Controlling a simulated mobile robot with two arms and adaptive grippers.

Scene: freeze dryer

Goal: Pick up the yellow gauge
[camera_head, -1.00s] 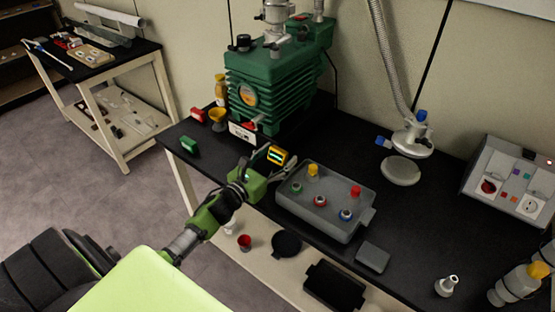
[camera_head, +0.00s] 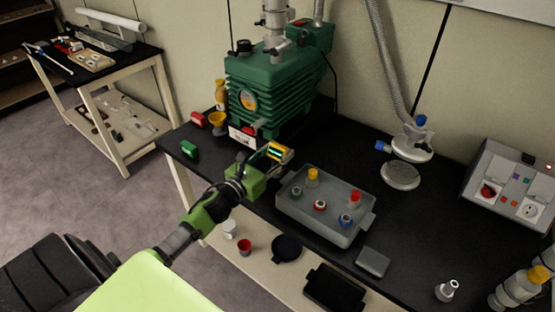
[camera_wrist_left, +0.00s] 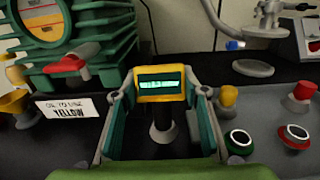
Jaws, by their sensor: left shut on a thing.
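The yellow gauge (camera_head: 278,152) is a small yellow-framed block with a green-lit display. In the left wrist view the gauge (camera_wrist_left: 161,83) sits between the two fingers, with a dark stem below it. My left gripper (camera_head: 272,156) is shut on the gauge, just in front of the green pump and left of the grey tray. In the left wrist view the gripper's fingers (camera_wrist_left: 160,100) press on both sides of it. Whether the gauge touches the table is hard to tell. My right gripper is not in view.
The green pump (camera_head: 275,85) stands behind, with a sign reading "OIL TO USE YELLOW" (camera_wrist_left: 68,107). The grey tray (camera_head: 318,222) with several colored-capped items is to the right. A red block (camera_head: 198,118), a green block (camera_head: 189,149) and a yellow funnel (camera_head: 217,119) lie left.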

